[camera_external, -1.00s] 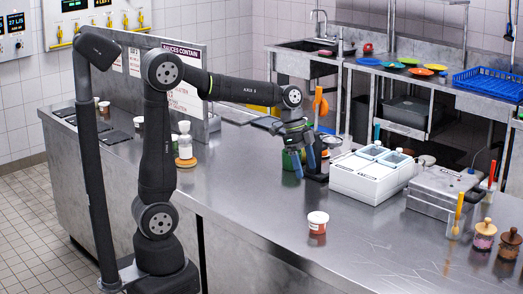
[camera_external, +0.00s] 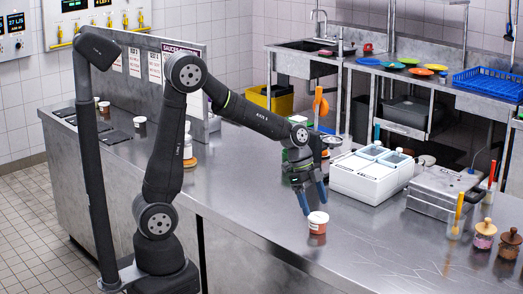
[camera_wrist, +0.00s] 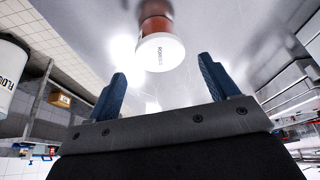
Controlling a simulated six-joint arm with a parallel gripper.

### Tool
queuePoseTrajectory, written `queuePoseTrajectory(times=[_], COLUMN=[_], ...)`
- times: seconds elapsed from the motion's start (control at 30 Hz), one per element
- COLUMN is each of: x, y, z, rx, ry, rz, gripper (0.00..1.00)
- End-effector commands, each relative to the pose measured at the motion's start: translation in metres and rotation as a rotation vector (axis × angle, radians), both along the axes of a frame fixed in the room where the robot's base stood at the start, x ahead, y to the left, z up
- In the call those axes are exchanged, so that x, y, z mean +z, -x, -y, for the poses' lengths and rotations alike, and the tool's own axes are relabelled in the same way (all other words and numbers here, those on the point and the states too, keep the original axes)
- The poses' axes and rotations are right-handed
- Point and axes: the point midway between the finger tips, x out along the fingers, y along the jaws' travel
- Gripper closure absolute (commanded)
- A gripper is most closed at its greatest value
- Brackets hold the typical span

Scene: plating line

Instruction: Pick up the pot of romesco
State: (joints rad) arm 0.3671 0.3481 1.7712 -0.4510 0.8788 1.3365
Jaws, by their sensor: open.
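The pot of romesco (camera_external: 318,224) is a small red-brown tub with a white lid, standing upright on the steel counter (camera_external: 262,190). In the wrist view the pot (camera_wrist: 158,50) shows at the top centre, its white lid facing the camera with small dark lettering. My gripper (camera_external: 315,204) is just above and beside the pot in the external view, fingers pointing down. In the wrist view the two blue fingers of my gripper (camera_wrist: 162,80) are spread wide, with nothing between them. The pot lies beyond the fingertips, roughly centred between them.
A white two-part unit (camera_external: 370,174) stands right of my gripper, with a steel box (camera_external: 440,190) farther right. Jars with wooden lids (camera_external: 484,236) stand at the right. The counter around the pot is clear.

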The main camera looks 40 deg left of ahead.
Motion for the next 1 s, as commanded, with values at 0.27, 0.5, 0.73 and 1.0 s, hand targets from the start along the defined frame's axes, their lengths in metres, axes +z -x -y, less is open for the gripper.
queuePoseTrajectory(times=[0.27, 0.5, 0.73, 1.0], x=[-0.029, -0.050, -0.051, -0.050], y=[-0.001, -0.003, -0.003, -0.003], z=[0.010, 0.018, 0.019, 0.019], rx=[-0.002, 0.001, 0.000, 0.001], ry=[-0.001, -0.001, -0.001, -0.001], rz=[-0.004, -0.001, 0.001, 0.002], gripper=[0.21, 0.21, 0.23, 0.64])
